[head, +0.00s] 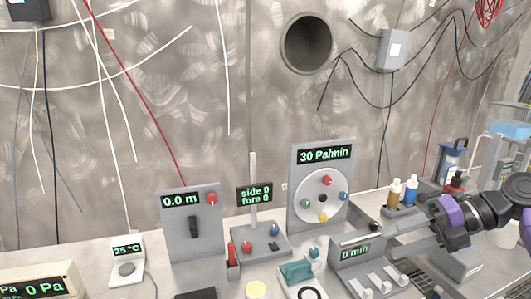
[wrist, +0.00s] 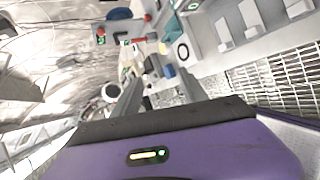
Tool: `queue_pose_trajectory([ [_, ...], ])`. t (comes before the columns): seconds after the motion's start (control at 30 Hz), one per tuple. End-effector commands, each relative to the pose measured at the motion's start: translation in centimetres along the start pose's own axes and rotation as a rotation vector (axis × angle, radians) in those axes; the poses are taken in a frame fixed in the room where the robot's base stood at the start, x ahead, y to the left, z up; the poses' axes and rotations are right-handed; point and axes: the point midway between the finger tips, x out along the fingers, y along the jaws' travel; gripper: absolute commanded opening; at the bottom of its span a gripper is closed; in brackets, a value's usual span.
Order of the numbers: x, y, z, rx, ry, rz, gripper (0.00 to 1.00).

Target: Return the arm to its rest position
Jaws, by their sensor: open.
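My gripper (head: 385,240) is at the right of the head view, reaching left over the bench behind the box that reads 0 min (head: 356,252). Its two grey fingers are apart, with nothing seen between them. In the wrist view the fingers (wrist: 150,92) point away over the bench, and the purple gripper body (wrist: 180,150) fills the bottom. My dark arm enters from the right edge in the head view; most of it is out of frame.
A panel reading 30 Pa/min (head: 325,180) stands behind the bench middle. A panel reading 0.0 m (head: 191,225) stands to its left. Small bottles (head: 411,191) stand in a rack just behind my gripper. Cables hang on the wall. Free room shows above the bench.

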Motion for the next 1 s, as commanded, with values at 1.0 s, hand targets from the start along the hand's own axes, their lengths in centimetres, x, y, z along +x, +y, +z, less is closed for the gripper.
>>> queue_pose_trajectory([
  [1.0,5.5,-6.5,6.2,1.387,-0.833,0.938,0.50],
])
